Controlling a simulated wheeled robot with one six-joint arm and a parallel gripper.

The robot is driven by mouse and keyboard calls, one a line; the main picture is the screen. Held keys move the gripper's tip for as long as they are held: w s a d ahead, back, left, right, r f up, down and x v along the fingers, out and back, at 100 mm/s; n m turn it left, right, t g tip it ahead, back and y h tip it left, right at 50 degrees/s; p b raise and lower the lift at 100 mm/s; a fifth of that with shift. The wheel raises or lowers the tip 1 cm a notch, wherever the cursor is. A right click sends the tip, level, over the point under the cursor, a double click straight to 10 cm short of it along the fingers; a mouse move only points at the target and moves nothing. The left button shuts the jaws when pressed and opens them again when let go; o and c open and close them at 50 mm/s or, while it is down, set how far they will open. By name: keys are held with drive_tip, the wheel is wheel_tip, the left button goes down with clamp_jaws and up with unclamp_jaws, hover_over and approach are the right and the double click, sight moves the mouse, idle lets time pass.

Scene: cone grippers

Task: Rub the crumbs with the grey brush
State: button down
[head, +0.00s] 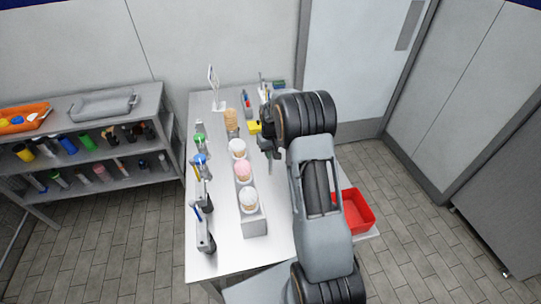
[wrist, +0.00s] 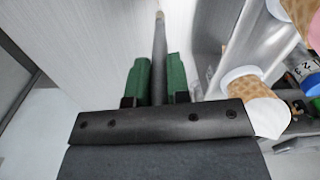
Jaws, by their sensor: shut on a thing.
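My gripper (wrist: 157,80) has green finger pads closed on the dark grey handle of what looks like the grey brush (wrist: 159,45). The handle points away from the wrist and ends in a small pale tip. In the head view my gripper (head: 268,148) is over the white table (head: 222,245), just right of the row of cones, with my arm covering much of the right side. A thin grey piece hangs below it there. I cannot make out the crumbs in either view.
A grey holder (head: 254,228) carries ice cream cones with white and pink tops (head: 243,170). Several upright tools (head: 205,240) line the left edge. A yellow block (head: 254,127) lies behind my gripper. A red bin (head: 357,213) is at the right; a shelf (head: 130,118) stands left.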

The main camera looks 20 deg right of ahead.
drive_tip(key=shift+r+p, duration=1.15)
drive_tip(key=shift+r, duration=1.2)
drive_tip(key=shift+w, duration=0.1)
